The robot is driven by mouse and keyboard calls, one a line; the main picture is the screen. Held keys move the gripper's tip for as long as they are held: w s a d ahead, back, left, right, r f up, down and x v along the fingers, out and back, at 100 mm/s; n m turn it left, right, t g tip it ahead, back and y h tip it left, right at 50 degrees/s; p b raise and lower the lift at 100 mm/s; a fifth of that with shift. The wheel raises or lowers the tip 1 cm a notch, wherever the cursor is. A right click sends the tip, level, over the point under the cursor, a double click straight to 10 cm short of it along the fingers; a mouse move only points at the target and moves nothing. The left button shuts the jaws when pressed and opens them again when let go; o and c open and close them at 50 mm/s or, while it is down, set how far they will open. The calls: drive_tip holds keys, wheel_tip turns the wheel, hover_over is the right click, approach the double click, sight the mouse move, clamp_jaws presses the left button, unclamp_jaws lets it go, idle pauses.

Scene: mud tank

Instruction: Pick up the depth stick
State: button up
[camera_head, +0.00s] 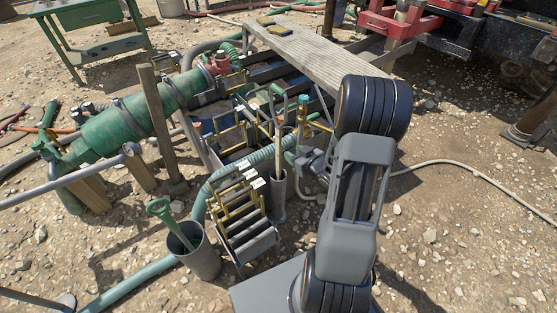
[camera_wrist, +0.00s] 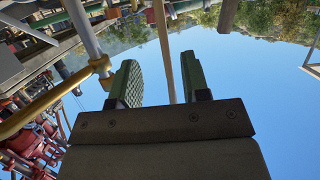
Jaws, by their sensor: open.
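The depth stick, a thin pale wooden rod (camera_head: 277,135), stands nearly upright in a narrow grey tube (camera_head: 279,200) in the middle of the head view. What looks like the same rod (camera_wrist: 163,45) shows in the wrist view, where the scene is upside down. My gripper (camera_wrist: 160,82) is open, with a green-padded finger on each side. The rod lines up with the gap between the fingers, but I cannot tell how far beyond the fingertips it is. Nothing is held. In the head view my arm hides much of the gripper.
A grey bucket with a green-handled tool (camera_head: 200,255) and a rack with yellow rails (camera_head: 240,215) stand left of the tube. A wooden plank (camera_head: 320,60) lies behind. In the wrist view a brass-clamped pipe (camera_wrist: 88,38) is close left. Open gravel lies right.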

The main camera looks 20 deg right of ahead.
sight(280, 147)
drive_tip(key=b+x, duration=0.1)
drive_tip(key=x, duration=0.4)
drive_tip(key=b+x, duration=0.1)
drive_tip(key=x, duration=0.2)
drive_tip(key=shift+w+a+f+b, duration=0.2)
drive_tip(key=shift+f+b, duration=0.15)
drive_tip(key=shift+w+a, duration=0.1)
drive_tip(key=shift+w, duration=0.55)
clamp_jaws()
